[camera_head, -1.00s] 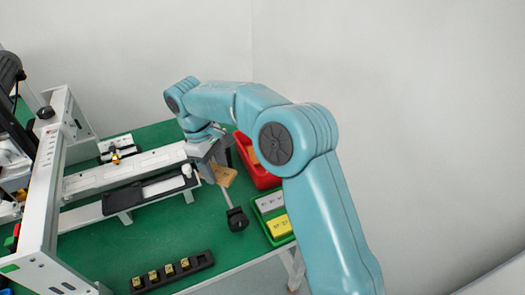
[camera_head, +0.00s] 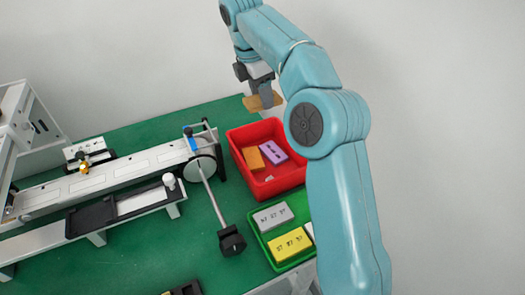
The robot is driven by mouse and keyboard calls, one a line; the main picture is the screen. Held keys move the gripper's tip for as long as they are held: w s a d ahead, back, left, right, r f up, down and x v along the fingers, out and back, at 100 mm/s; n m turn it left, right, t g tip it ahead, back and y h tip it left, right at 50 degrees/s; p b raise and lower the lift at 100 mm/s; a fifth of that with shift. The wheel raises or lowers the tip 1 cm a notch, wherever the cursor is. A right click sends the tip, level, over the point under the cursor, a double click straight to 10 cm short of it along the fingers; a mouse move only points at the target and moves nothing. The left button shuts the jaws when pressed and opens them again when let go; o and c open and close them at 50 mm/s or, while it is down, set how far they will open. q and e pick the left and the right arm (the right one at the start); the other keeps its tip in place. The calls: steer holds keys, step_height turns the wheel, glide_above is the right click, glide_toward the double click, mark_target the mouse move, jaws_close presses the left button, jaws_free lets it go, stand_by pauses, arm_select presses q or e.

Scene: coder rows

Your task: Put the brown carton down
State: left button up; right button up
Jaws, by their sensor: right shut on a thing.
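The brown carton (camera_head: 257,102) is a flat tan piece, held in the air above the far edge of the red bin. My right gripper (camera_head: 265,95) is shut on it, fingers pointing down. The arm partly hides the gripper. The red bin (camera_head: 286,183) stands on the green table and holds an orange carton (camera_head: 253,158) and a purple carton (camera_head: 273,152), with a small pale piece beside them. My left gripper is not in view.
A green tray (camera_head: 271,252) with grey (camera_head: 273,217) and yellow (camera_head: 289,244) cartons stands in front of the red bin. A conveyor (camera_head: 120,173) with a roller and a rod ending in a black block (camera_head: 231,241) lies to the left.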

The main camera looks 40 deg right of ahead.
step_height(320, 180, down, 15)
steer(key=b, duration=0.5)
steer(key=shift+a+r, duration=0.1)
steer(key=shift+r, duration=0.05)
step_height(320, 180, down, 4)
steer(key=shift+s+r+b, duration=0.1)
steer(key=shift+r+b, duration=0.1)
steer(key=shift+b, duration=0.5)
steer(key=shift+r, duration=0.1)
